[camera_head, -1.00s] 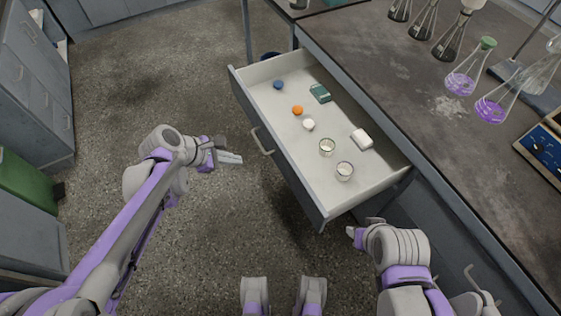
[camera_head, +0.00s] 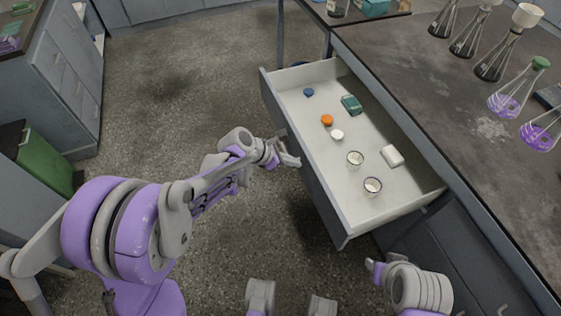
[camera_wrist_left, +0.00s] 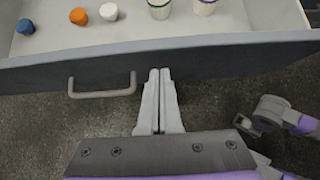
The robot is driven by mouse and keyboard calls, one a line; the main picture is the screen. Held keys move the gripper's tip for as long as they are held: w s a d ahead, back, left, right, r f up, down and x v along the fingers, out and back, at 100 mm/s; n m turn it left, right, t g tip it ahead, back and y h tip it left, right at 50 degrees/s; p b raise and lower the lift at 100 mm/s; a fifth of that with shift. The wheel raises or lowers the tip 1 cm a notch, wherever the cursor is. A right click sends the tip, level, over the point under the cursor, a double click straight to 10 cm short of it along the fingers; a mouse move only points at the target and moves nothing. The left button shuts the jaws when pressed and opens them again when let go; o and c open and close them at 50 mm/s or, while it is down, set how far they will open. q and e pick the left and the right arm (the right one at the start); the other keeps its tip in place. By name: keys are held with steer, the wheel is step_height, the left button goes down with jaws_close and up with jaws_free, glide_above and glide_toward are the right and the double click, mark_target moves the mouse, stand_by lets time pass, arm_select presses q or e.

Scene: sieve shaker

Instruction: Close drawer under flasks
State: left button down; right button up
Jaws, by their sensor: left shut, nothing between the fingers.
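The drawer (camera_head: 304,183) stands open under the bench top that carries the flasks (camera_head: 508,88). It holds small caps, two glass cups, a green box and a white block. My left gripper (camera_head: 292,161) is shut and empty, at the outer face of the drawer front. In the left wrist view the shut fingertips (camera_wrist_left: 160,72) are at the drawer front (camera_wrist_left: 215,62), just right of its handle (camera_wrist_left: 102,92); whether they touch cannot be told. My right arm shows at lower right, and its gripper (camera_head: 374,270) is only partly visible below the drawer.
The bench top (camera_head: 430,95) lies along the right side. A cabinet with drawers (camera_head: 75,75) and a green container (camera_head: 45,160) stand at the left. The speckled floor (camera_head: 190,80) between is clear.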

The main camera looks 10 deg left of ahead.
arm_select(q)
steer(key=shift+w+d, duration=0.5)
steer(key=shift+d, duration=0.2)
steer(key=shift+d, duration=0.1)
